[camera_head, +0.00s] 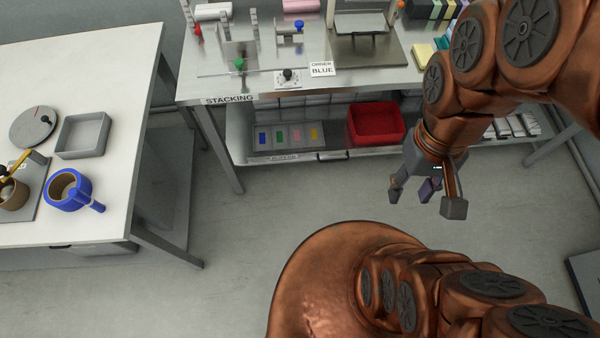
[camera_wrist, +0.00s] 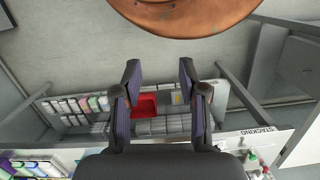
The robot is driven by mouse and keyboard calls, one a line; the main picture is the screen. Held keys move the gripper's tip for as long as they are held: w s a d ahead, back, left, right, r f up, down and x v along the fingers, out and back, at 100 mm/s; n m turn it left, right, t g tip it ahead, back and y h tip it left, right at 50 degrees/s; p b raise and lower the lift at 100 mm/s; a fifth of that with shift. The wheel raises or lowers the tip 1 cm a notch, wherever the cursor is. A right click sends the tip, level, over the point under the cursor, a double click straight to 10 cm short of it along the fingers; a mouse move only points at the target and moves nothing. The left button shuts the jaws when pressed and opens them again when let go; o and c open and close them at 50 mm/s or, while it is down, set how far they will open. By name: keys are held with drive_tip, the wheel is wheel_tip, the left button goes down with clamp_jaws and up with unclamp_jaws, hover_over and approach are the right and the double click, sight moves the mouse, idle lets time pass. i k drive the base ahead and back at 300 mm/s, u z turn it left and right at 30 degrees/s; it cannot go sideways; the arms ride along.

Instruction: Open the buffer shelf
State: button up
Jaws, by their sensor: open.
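Under the steel table marked STACKING (camera_head: 228,100) is a lower shelf (camera_head: 240,150) with a small label (camera_head: 283,158) on its front edge, too small to read surely. It holds a pale tray with coloured cards (camera_head: 288,137) and a red bin (camera_head: 376,125). A small dark piece, possibly a latch or handle, sits at the front edge below the red bin. My gripper (camera_head: 425,195) is open and empty, in front of and right of the red bin in the picture, apart from the shelf. In the wrist view my gripper (camera_wrist: 158,75) has its fingers spread, with the red bin (camera_wrist: 145,105) beyond them.
The steel tabletop carries a knob box (camera_head: 288,77) and an ORDER BLUE sign (camera_head: 321,69). Floor (camera_head: 230,245) between the tables is clear.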

sight(336, 137)
drive_tip(key=u, duration=0.1)
drive_tip(key=i, duration=0.65)
drive_tip(key=z, duration=1.95)
drive_tip(key=k, duration=1.25)
drive_tip(key=u, duration=2.05)
